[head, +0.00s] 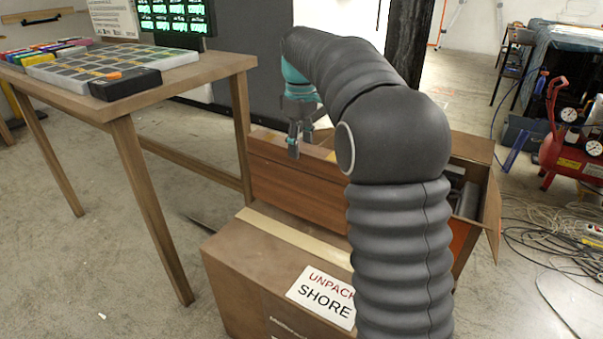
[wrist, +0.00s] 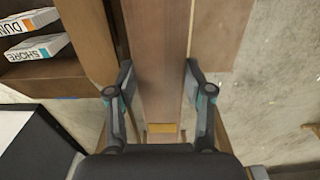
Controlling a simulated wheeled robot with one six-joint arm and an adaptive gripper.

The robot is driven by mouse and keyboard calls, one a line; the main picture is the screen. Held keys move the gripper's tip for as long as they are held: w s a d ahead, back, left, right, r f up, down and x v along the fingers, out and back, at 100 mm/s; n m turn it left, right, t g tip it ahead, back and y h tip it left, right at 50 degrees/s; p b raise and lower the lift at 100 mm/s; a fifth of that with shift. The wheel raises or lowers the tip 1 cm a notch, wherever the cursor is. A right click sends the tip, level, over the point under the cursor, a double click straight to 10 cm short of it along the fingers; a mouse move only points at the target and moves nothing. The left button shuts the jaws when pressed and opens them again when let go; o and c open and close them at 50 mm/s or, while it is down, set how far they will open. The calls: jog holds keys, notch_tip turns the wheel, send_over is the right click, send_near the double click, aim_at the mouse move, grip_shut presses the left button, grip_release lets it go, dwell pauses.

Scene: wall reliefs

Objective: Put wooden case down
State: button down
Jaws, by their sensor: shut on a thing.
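The wooden case (head: 292,188) is a long reddish-brown box, seen in the head view below my gripper (head: 300,145), beyond a closed carton. In the wrist view the case (wrist: 160,45) runs as a narrow brown strip between the two fingers of my gripper (wrist: 158,80). One finger is on each side of it, and the gripper is shut on it. My arm hides the right end of the case in the head view. I cannot tell whether its underside touches anything.
A carton labelled "SHORE" (head: 262,272) stands in front. An open box (head: 492,215) is behind my arm at right. A wooden table (head: 130,105) with coloured items is at left. In the wrist view, labelled pieces (wrist: 38,46) lie at upper left. Cables (head: 545,245) cover the right floor.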

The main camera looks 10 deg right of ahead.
aim_at(301, 161)
jog(key=shift+f+b, duration=0.4)
jog(key=shift+f, duration=2.05)
jog(key=shift+c, duration=2.2)
grip_release()
